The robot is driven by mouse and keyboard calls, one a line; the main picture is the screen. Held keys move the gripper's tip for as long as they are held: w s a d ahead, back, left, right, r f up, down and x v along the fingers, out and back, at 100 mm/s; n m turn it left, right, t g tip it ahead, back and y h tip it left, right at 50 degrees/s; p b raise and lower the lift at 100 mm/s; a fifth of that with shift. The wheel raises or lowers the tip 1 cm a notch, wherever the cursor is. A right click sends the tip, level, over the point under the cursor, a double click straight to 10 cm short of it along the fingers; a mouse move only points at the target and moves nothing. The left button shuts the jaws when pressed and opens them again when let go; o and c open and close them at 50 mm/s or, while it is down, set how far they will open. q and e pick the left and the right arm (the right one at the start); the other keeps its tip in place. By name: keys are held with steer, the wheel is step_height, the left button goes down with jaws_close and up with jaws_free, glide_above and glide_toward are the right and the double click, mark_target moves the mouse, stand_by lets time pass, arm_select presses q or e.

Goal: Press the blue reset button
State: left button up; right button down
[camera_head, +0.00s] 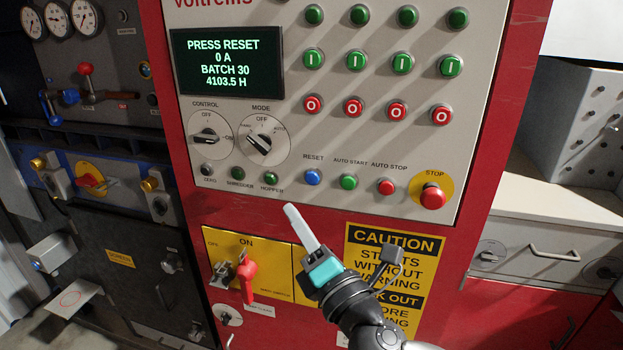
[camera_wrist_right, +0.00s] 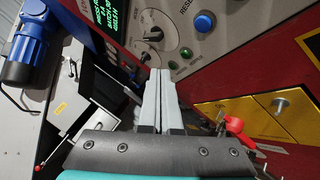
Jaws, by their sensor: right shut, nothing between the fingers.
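The blue reset button (camera_head: 312,177) sits on the grey control panel (camera_head: 290,140) under the label RESET, left of a green button. It also shows in the right wrist view (camera_wrist_right: 204,21), up and right of the fingertips. The display (camera_head: 228,60) reads PRESS RESET. My right gripper (camera_head: 290,208) is shut and empty, with its pale fingers pointing up toward the panel's lower edge. In the head view its tips appear below and left of the blue button, apart from it. My left gripper is not in view.
A red stop button (camera_head: 432,197) on a yellow disc is at the panel's lower right. A red-handled switch (camera_head: 248,279) on a yellow plate is left of my right gripper. A caution sign (camera_head: 398,262) is behind my right wrist. Two knobs sit above the small lower buttons.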

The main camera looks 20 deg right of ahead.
mark_target(312, 178)
steer(key=shift+w+d+b, duration=0.25)
steer(key=shift+w+d, duration=0.55)
steer(key=shift+w, duration=0.4)
steer(key=shift+w+d+b, duration=0.3)
steer(key=shift+w+d, duration=0.55)
steer(key=shift+w, duration=0.35)
steer(key=shift+w+d+b, duration=0.25)
steer(key=shift+w+d, duration=0.55)
steer(key=shift+w, duration=0.4)
steer(key=shift+w, duration=0.1)
steer(key=shift+w+d, duration=0.25)
steer(key=shift+w+d, duration=0.25)
steer(key=shift+w, duration=0.15)
steer(key=shift+s, duration=0.1)
steer(key=shift+s+a, duration=0.45)
steer(key=shift+s, duration=0.2)
steer(key=shift+a, duration=0.1)
